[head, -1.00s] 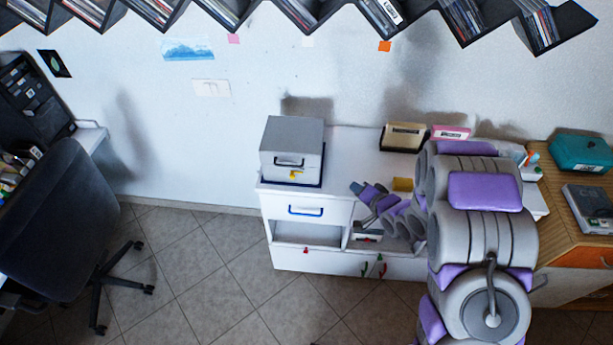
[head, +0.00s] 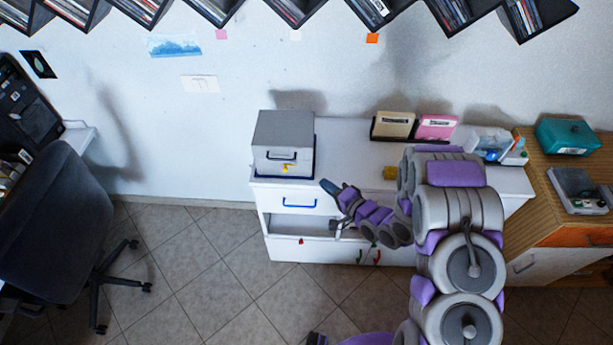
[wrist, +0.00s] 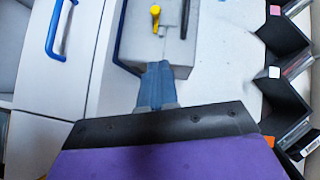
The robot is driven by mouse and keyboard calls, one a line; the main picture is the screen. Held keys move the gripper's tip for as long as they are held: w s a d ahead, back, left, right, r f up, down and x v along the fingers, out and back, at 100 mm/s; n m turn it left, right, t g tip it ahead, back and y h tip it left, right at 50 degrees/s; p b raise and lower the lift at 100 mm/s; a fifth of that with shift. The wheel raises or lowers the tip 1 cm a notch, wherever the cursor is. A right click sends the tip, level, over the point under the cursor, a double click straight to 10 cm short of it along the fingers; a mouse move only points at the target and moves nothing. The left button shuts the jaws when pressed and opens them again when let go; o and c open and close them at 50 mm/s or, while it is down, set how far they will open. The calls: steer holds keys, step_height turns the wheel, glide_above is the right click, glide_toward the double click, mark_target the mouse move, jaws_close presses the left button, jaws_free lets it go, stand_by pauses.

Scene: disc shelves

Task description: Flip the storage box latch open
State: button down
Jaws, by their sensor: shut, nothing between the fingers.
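The grey storage box (head: 283,138) stands on the left end of the white cabinet. Its front carries a dark handle and a small yellow latch (head: 284,168). In the wrist view the yellow latch (wrist: 155,12) shows at the top centre, beside the dark handle (wrist: 184,18). My gripper (head: 326,185) is to the right of the box and a little lower, in front of the cabinet. In the wrist view my gripper (wrist: 155,68) is shut and empty, its tips pointing at the box front below the latch. I cannot tell whether the tips touch the box.
The white cabinet (head: 345,150) has a drawer with a blue handle (head: 301,205) below the box. Disc shelves (head: 300,8) run along the wall above. A beige box and a pink box stand at the cabinet's back. An office chair (head: 45,200) is at the left.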

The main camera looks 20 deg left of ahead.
steer(key=b, duration=0.1)
glide_toward(287, 166)
steer(key=w, duration=0.3)
steer(key=a, duration=0.3)
steer(key=shift+s+a+f, duration=0.1)
steer(key=shift+a+f, duration=0.1)
steer(key=shift+f, duration=0.15)
steer(key=shift+s+a+f+b, duration=0.1)
steer(key=shift+a+b, duration=0.2)
steer(key=shift+a, duration=0.2)
